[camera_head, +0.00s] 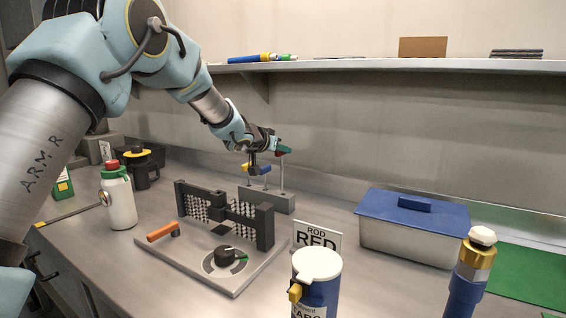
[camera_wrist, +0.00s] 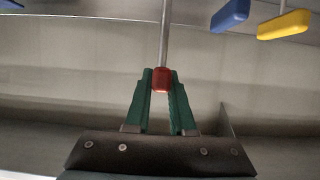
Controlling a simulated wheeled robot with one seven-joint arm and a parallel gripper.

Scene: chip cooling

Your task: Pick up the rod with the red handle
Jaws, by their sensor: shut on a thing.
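My gripper (camera_head: 266,147) is at the rod stand (camera_head: 267,199), behind the chip apparatus in the head view. In the wrist view its green fingers (camera_wrist: 161,84) are shut on the red handle (camera_wrist: 161,76) of a rod. The rod's thin metal shaft (camera_wrist: 165,35) runs from the handle to the top of that picture. A blue handle (camera_wrist: 230,15) and a yellow handle (camera_wrist: 284,24) of other rods show apart from the fingers at upper right. In the head view the yellow handle (camera_head: 256,169) is below the gripper. I cannot tell whether the red rod's lower end is in the stand.
A card reading "ROD RED" (camera_head: 317,238) stands in front of the stand. The apparatus base (camera_head: 235,284) is at centre. A blue-lidded box (camera_head: 409,246) is at right. A white bottle (camera_head: 118,202) is at left, and a blue-and-white canister (camera_head: 318,272) at front. A shelf (camera_head: 380,66) hangs above.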

